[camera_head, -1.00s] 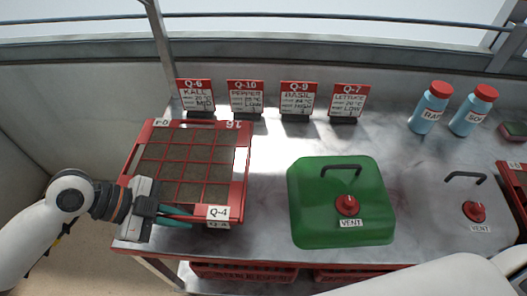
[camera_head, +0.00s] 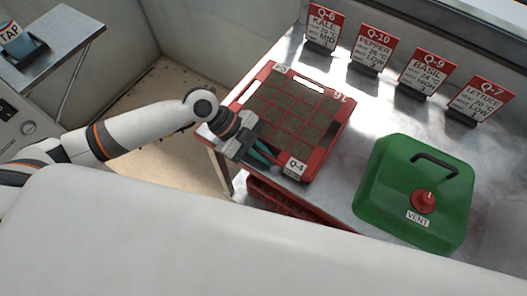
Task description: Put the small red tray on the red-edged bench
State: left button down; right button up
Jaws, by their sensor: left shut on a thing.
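The small red tray (camera_head: 333,138), with a red grid over brown soil and a Q-4 tag at its front corner, is on a steel bench (camera_head: 342,190). A red strip (camera_head: 318,207) shows along part of the bench's front edge. My left gripper (camera_head: 266,157) is at the tray's front-left side, with teal fingers, and is shut on the tray's near edge. The exact grip is partly hidden, and I cannot tell whether the tray is lifted. My right gripper is not in view.
A green lidded box (camera_head: 405,190) with a VENT label stands right of the tray. Sign cards, such as Q-6 (camera_head: 324,28) and Q-7 (camera_head: 482,99), line the back. Bare floor lies between.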

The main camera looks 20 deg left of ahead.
pick_arm(q)
jog(key=c, duration=1.5)
grip_release()
jog(key=b+v, duration=0.1)
jog(key=v, duration=1.1)
jog(key=shift+r, duration=0.1)
jog(key=shift+a, duration=0.1)
